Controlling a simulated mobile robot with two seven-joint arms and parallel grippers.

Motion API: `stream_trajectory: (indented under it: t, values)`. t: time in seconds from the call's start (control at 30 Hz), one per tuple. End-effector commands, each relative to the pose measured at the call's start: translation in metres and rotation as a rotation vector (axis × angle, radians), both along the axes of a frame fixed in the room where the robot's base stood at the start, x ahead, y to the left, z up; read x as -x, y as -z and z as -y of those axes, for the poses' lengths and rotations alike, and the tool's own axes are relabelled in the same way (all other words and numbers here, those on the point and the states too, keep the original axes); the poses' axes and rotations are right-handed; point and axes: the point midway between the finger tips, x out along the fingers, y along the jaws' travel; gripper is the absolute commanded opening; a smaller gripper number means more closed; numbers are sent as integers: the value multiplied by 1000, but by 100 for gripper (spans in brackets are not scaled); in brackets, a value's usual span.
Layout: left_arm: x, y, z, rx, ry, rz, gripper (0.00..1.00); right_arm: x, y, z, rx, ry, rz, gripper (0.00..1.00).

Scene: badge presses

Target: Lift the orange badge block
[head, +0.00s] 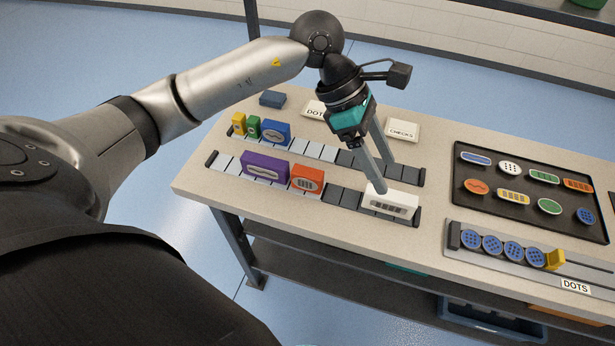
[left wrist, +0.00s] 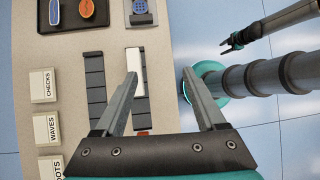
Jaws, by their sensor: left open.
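The orange badge block (head: 306,180), with a dark mark on its face, sits in the front rail right beside the purple block (head: 265,168). A reddish-orange sliver (left wrist: 143,132) shows at the bottom of the left wrist view, mostly hidden by my gripper. My left gripper (head: 387,177) is open and to the right of the orange block, near a white block (head: 391,203) at the rail's right part. In the left wrist view, one fingertip of my left gripper (left wrist: 160,76) overlaps the white block (left wrist: 136,60). My right gripper (left wrist: 232,42) shows small, its opening unclear.
Yellow, green and blue blocks (head: 276,133) stand in the back rail. A dark tray (head: 470,203) of badges lies to the right, with a row of blue dotted badges (head: 514,251) in front. A CHECKS sign (head: 402,131) stands behind the rails.

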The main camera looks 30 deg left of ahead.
Motion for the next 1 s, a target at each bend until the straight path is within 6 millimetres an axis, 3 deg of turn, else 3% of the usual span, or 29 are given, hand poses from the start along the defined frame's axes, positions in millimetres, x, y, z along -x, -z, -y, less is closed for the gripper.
stream_trajectory:
  t: [0.03,0.1,0.2,0.33,0.47,0.8,1.0]
  values:
    - [-6,3,-29,-124,9,12,72,0,0,0,0,0,0,50]
    - [-10,6,-64,-274,16,13,72,-1,0,0,0,0,1,50]
    - [-12,3,-106,-444,15,1,72,-1,0,0,0,0,1,50]
    - [-12,-2,-139,-570,8,-18,72,-1,0,0,0,0,1,50]
    - [-10,3,-149,-609,5,-29,72,-1,0,0,0,0,1,50]
    - [-9,71,-147,-605,6,-32,72,-1,4,0,0,0,2,50]
    - [-11,94,-147,-603,4,-28,72,-2,5,0,0,0,2,50]
